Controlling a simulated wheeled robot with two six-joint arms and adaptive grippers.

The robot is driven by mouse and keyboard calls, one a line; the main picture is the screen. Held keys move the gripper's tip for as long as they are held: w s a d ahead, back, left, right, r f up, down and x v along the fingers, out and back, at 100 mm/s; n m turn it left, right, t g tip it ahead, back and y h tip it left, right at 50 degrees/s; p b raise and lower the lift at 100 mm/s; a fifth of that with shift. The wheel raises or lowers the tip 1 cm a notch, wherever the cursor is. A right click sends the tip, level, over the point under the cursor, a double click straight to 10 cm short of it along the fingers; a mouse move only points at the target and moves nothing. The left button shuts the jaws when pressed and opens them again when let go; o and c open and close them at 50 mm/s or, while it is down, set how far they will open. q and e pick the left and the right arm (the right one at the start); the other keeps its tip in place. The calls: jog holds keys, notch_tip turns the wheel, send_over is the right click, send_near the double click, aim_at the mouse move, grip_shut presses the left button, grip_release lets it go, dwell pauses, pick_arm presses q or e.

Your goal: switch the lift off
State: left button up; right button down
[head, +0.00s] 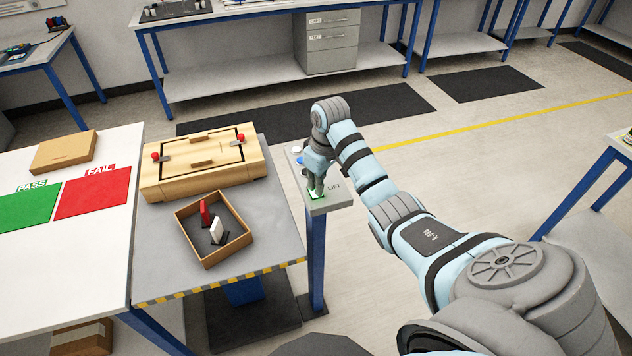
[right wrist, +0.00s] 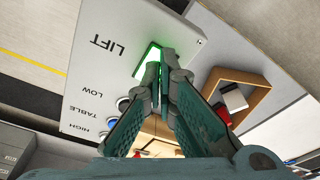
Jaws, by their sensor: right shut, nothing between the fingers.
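The lift panel (head: 333,203) is a pale box on a blue post, marked LIFT. It carries a green-lit switch (head: 316,195), which also glows in the right wrist view (right wrist: 150,60). My right gripper (head: 317,188) is shut and empty, pointing down at the green switch. In the right wrist view its fingertips (right wrist: 160,70) cover part of the switch; I cannot tell whether they touch it. Round buttons beside the words LOW, TABLE and HIGH (right wrist: 92,108) are partly hidden by the gripper. My left gripper is not in view.
Left of the panel, a grey table (head: 270,235) holds a wooden fixture with red knobs (head: 200,180) and an open wooden box (head: 205,258) with red and white pieces. A white table with PASS and FAIL areas (head: 90,192) stands further left.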

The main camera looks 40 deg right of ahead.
jog(key=shift+f, duration=0.45)
jog(key=shift+r, duration=0.25)
notch_tip(320, 180, up, 7)
jog(key=shift+f+p, duration=0.2)
jog(key=shift+p, duration=0.25)
dwell(0.4)
